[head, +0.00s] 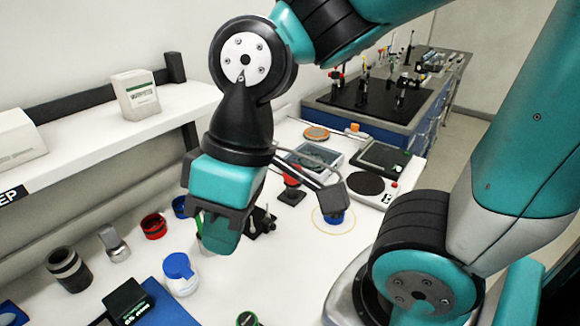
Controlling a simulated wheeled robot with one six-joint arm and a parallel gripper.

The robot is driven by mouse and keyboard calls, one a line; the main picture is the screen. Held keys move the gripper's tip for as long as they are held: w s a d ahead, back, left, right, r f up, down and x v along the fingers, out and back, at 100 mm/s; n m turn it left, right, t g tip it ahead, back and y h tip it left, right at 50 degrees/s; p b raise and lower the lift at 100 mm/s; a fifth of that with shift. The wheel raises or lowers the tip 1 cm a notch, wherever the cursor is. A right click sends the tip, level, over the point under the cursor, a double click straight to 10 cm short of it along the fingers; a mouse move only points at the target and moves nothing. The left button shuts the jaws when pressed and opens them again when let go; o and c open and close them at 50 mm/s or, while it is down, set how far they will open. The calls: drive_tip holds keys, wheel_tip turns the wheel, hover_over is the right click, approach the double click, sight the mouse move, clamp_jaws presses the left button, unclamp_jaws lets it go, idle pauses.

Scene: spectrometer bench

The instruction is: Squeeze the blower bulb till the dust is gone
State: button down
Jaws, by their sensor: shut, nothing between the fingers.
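I cannot clearly make out a blower bulb. A small red rounded piece on a black square base (292,196) stands behind and right of my gripper, but I cannot tell if it is the bulb. My gripper (221,236) points down over the white bench, its teal and black fingers shut and empty. The gripper hides part of the bench behind it, including most of a green item and a black stand (262,220). A blue part (334,216) sits inside a thin yellow ring under a dark head on a slanted rod. No dust can be made out.
On the bench at left are a white jar with a blue lid (181,273), a red cup (154,226), a dark cylinder (69,269) and a black display box (129,301). A shelf (100,135) overhangs the left. Flat instruments (385,159) stand at the back right.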

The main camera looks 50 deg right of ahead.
drive_tip(key=w+d+f+m+t+y+p, duration=0.1)
drive_tip(key=w+d+m+t+p, duration=0.15)
drive_tip(key=w+d, duration=0.55)
drive_tip(key=w+d+m+t+p, duration=0.25)
drive_tip(key=w+d+m, duration=0.2)
drive_tip(key=w, duration=0.65)
drive_tip(key=w+d+f+m+t+h+p, duration=0.1)
drive_tip(key=w+d+f+m+t+p, duration=0.1)
drive_tip(key=d, duration=0.9)
drive_tip(key=w+d+f+m+t+h+p, duration=0.1)
drive_tip(key=d+f+m, duration=0.3)
drive_tip(key=d, duration=0.8)
drive_tip(key=shift+w+f+t+h+p, duration=0.4)
drive_tip(key=shift+t+h+p, duration=0.1)
drive_tip(key=shift+h, duration=0.1)
drive_tip(key=shift+d, duration=0.1)
wheel_tip(320, 180, down, 9)
drive_tip(key=b, duration=0.6)
drive_tip(key=shift+r, duration=0.15)
drive_tip(key=shift+b, duration=0.35)
